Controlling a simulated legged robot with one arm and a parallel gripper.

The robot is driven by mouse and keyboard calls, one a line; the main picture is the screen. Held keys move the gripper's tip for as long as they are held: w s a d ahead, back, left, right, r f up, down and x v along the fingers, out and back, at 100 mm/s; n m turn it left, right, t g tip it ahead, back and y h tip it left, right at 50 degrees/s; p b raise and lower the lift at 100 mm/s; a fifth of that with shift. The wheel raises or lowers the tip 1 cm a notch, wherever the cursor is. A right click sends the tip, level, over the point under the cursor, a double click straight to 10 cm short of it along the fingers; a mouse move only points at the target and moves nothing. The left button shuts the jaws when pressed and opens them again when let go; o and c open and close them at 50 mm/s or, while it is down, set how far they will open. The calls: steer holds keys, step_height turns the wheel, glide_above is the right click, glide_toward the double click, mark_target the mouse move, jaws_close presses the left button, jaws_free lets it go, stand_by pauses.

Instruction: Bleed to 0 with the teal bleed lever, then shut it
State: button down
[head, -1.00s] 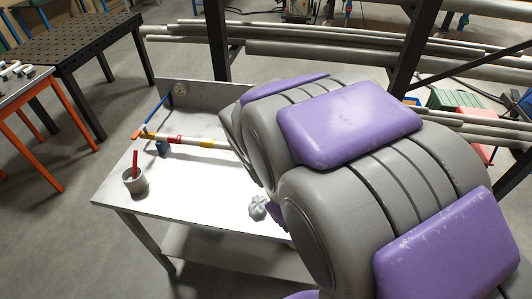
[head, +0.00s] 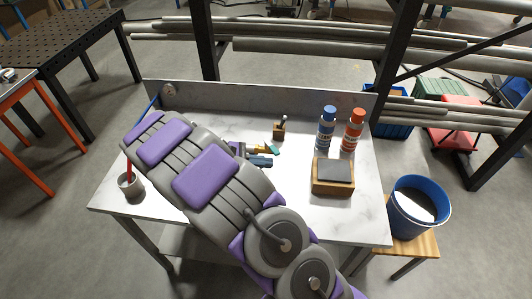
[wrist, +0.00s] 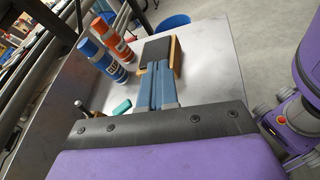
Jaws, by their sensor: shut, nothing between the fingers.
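A small teal piece (head: 273,149), which looks like the bleed lever's handle, shows just right of my arm on the white bench; in the wrist view the teal piece (wrist: 122,107) is left of the fingers. My gripper (head: 270,162) has its blue-grey fingers together and empty, pointing right; the fingers also fill the middle of the wrist view (wrist: 156,85). The fingertips look close beside the teal piece, but I cannot tell whether they touch. A round gauge (head: 169,90) is on the back panel, too small to read. My arm hides most of the pipe.
A wooden block with a dark top (head: 333,175), a blue bottle (head: 326,128) and an orange bottle (head: 353,130) stand to the right. A small brass-coloured piece with a stem (head: 279,130) is behind the teal piece. A grey cup (head: 131,185) stands at left. A blue bucket (head: 419,204) is beyond the bench's right edge.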

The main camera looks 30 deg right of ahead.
steer(key=w+a+f+n+t+h+p, duration=0.1)
steer(key=w+a+f+n+t+h, duration=0.1)
steer(key=w+a+f+n+h, duration=0.25)
steer(key=n+t, duration=0.3)
steer(key=t, duration=0.1)
glide_toward(271, 148)
steer(key=d, duration=0.6)
steer(key=shift+s+f+b, duration=0.25)
steer(key=shift+s+b, duration=0.05)
steer(key=shift+s, duration=0.1)
steer(key=shift+d, duration=0.15)
steer(key=shift+d, duration=0.25)
steer(key=shift+s, duration=0.1)
